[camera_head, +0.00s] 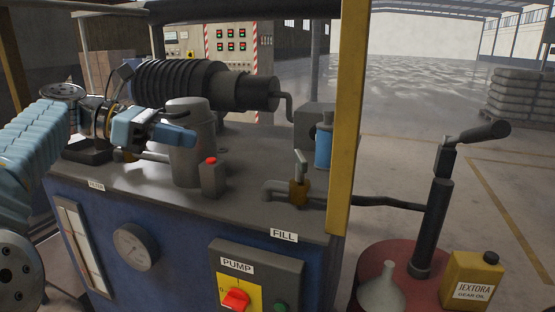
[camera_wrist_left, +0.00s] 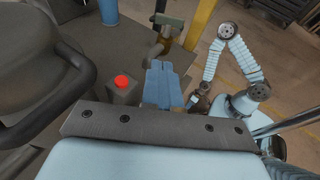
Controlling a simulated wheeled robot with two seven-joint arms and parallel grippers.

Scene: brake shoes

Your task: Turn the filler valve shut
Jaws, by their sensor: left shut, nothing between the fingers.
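The filler valve (camera_head: 298,192) has a brass body on a pipe above the FILL label (camera_head: 284,236). Its pale lever (camera_head: 301,162) stands roughly upright in the head view. In the left wrist view the valve (camera_wrist_left: 163,40) is beyond my fingertips, with its lever (camera_wrist_left: 169,20) on top. My left gripper (camera_head: 188,138) is shut and empty, in front of the grey cylinder and left of the valve, apart from it. Its fingers also show in the left wrist view (camera_wrist_left: 163,84). My right arm shows in that view, with its gripper (camera_wrist_left: 198,102) small and dark; its jaws are unclear.
A small box with a red button (camera_head: 211,178) stands between my left gripper and the valve. A grey cylinder (camera_head: 190,150), a blue canister (camera_head: 323,146) and a yellow post (camera_head: 346,120) are nearby. A red drum with a hand pump (camera_head: 433,220) stands at right.

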